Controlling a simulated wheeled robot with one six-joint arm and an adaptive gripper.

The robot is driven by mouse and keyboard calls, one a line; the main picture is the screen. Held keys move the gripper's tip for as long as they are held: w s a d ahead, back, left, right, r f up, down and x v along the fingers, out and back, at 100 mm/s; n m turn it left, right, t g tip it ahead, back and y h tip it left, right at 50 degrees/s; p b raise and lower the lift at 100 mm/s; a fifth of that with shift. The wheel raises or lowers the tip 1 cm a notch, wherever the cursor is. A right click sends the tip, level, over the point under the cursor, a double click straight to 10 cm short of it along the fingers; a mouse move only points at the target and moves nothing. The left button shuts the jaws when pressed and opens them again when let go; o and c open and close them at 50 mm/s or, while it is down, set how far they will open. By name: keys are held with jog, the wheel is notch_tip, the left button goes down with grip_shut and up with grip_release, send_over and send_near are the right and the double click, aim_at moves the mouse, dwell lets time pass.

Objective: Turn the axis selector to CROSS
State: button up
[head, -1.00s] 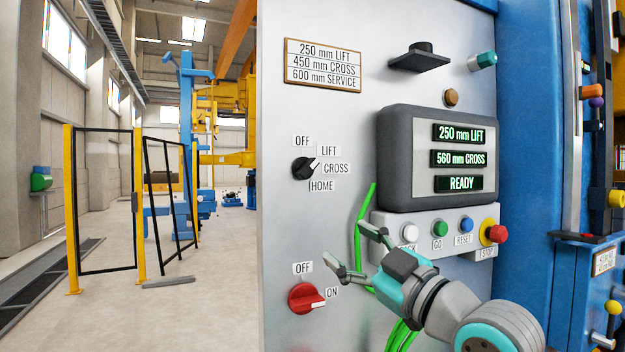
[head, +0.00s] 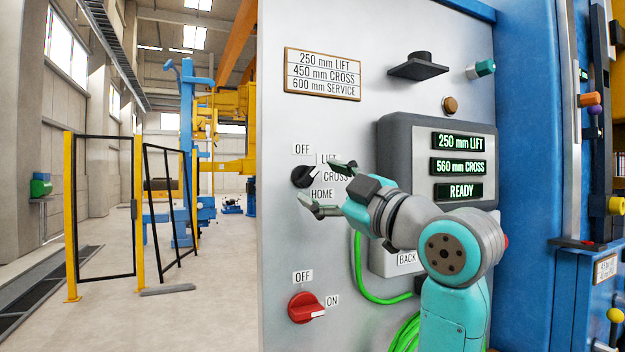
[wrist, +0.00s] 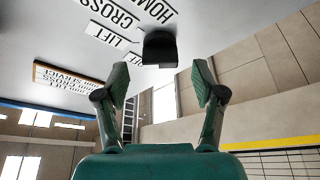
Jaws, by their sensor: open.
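The axis selector is a black knob (head: 303,177) on the grey panel, ringed by the labels OFF, LIFT, CROSS and HOME. Its white pointer mark slants to the upper right, toward the LIFT label. My gripper (head: 325,184) is open and empty, just right of the knob in the head view, its fingers covering parts of the LIFT and CROSS labels. In the wrist view the knob (wrist: 160,48) shows beyond and between the two open fingertips (wrist: 160,82). I see no contact with it.
A red OFF/ON switch (head: 305,308) sits lower on the panel, pointing to ON. A grey display (head: 408,145) reads 250 mm LIFT, 560 mm CROSS, READY. My arm hides most of the button row below it. A green cable (head: 375,296) hangs below.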

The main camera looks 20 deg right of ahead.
aim_at(310, 180)
jog(key=shift+x, duration=1.65)
jog(key=c, duration=1.1)
jog(key=shift+c, duration=0.2)
jog(key=shift+m, duration=0.4)
jog(key=m+h, duration=0.1)
jog(key=m, duration=0.1)
jog(key=m+t+h, duration=0.1)
jog(key=m, duration=0.1)
jog(key=shift+a+f+m, duration=0.15)
jog(key=shift+m, duration=0.25)
jog(key=shift+m+t+h, duration=0.3)
jog(key=shift+m+h, duration=0.55)
jog(key=shift+m, duration=0.8)
jog(key=shift+m+t+h, duration=0.3)
jog(key=shift+m+h, duration=0.55)
jog(key=shift+m, duration=0.8)
